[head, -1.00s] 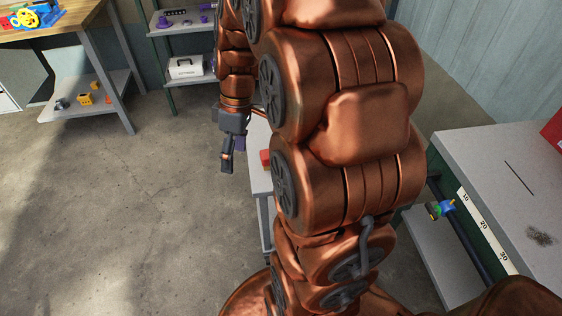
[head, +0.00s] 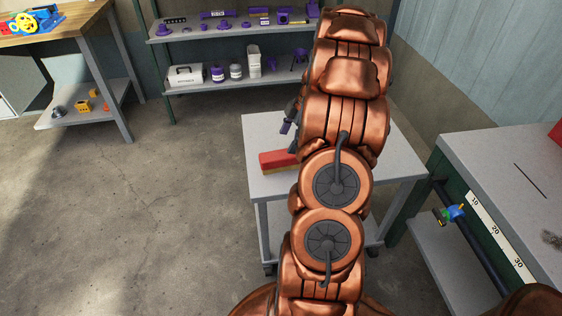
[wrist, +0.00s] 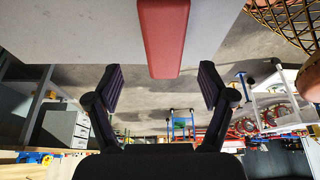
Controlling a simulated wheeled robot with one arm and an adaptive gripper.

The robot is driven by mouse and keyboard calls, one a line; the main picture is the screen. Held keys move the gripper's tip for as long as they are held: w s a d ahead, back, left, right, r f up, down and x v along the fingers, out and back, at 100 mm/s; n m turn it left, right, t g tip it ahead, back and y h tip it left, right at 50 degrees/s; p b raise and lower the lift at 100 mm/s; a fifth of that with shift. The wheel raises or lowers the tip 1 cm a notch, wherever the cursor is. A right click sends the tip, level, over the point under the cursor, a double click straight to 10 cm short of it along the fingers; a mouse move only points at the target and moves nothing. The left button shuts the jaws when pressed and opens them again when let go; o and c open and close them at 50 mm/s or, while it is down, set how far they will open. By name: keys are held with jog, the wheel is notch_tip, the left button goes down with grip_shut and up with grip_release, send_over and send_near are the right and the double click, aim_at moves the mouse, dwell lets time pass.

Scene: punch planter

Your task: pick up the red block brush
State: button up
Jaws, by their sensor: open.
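The red block brush (head: 278,160) lies on the grey cart top (head: 268,127), near its left edge, with a tan layer under its red top. In the wrist view the red brush (wrist: 163,38) is at the top middle, ahead of the fingertips and roughly between them in line. My gripper (wrist: 158,84) is open, its two dark fingers spread wide with nothing between them. In the head view my gripper (head: 288,124) is mostly hidden behind my copper arm, just above and beside the brush. I cannot tell from the frames whether it touches the brush.
A shelf (head: 210,84) with purple parts, bottles and a white box stands behind the cart. A wooden workbench (head: 60,25) is at the back left. A grey table (head: 480,150) with a number scale stands at the right. The floor at left is clear.

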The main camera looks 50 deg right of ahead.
aim_at(282, 154)
jog(key=shift+s+p+x, duration=0.15)
jog(key=shift+p+x, duration=0.15)
jog(key=shift+x, duration=1.35)
jog(key=shift+s+p+x, duration=0.15)
jog(key=shift+p+x, duration=0.1)
jog(key=shift+x, duration=1.4)
jog(key=shift+a, duration=0.15)
jog(key=c, duration=1.3)
jog(key=shift+r+b, duration=0.35)
jog(key=shift+r, duration=1.15)
jog(key=shift+s+r, duration=0.2)
jog(key=shift+r, duration=0.1)
jog(key=s+a, duration=0.2)
jog(key=s, duration=0.3)
jog(key=s+a+r+b, duration=0.1)
jog(key=s, duration=0.3)
jog(key=s+a+b, duration=0.1)
jog(key=s+a, duration=0.1)
jog(key=s, duration=0.3)
jog(key=shift+s+a+r, duration=0.2)
jog(key=shift+s+a, duration=0.1)
